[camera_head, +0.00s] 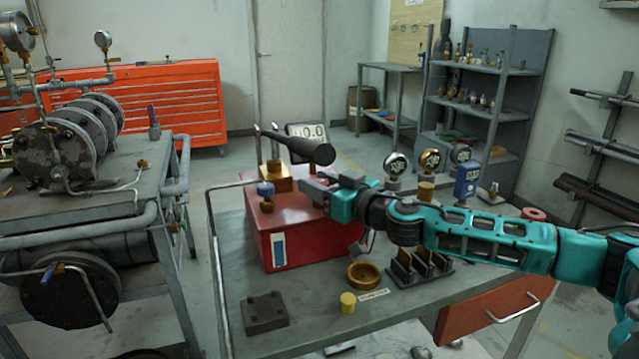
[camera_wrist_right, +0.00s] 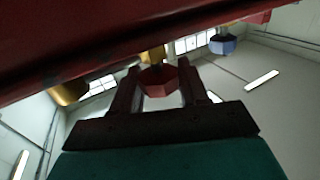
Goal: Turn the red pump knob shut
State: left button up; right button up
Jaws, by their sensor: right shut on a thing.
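The red pump knob (camera_wrist_right: 158,80) is a faceted knob on a brass stem in the right wrist view. My right gripper (camera_wrist_right: 157,88) has one finger on each side of it and is shut on it. In the head view my right arm comes in from the right, and the right gripper (camera_head: 315,189) is at the upper right of the red pump box (camera_head: 295,240). There the gripper hides the red knob. My left gripper is not in view.
A blue knob (camera_head: 265,189) stands on the box to the left of my gripper. A dark tapered handle (camera_head: 300,148) is above the box. A brass bowl (camera_head: 363,275), a yellow cylinder (camera_head: 347,302) and a dark block (camera_head: 265,312) are on the grey bench (camera_head: 320,325).

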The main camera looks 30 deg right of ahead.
jog(key=shift+a+m+h+p, duration=0.1)
jog(key=shift+m+h+p, duration=1)
jog(key=shift+h, duration=0.6)
jog(key=m+h, duration=0.1)
jog(key=h, duration=0.1)
jog(key=shift+m+h, duration=0.3)
jog(key=shift+m, duration=0.1)
jog(key=shift+f+m+h, duration=0.1)
jog(key=shift+m+h, duration=0.7)
jog(key=shift+h, duration=0.4)
jog(key=shift+m+g+h+b, duration=0.55)
jog(key=shift+m+h, duration=0.25)
jog(key=shift+h, duration=0.4)
jog(key=m+g+h+b, duration=0.1)
jog(key=m+g+h, duration=0.1)
jog(key=h, duration=0.1)
jog(key=shift+f+b, duration=0.15)
jog(key=shift+b, duration=0.25)
jog(key=m+g+h+b, duration=0.4)
jog(key=shift+r+g+h, duration=0.25)
jog(key=shift+g+h, duration=0.05)
jog(key=shift+g, duration=0.05)
jog(key=shift+r+m+g+b, duration=0.1)
jog(key=shift+m+g+b, duration=0.2)
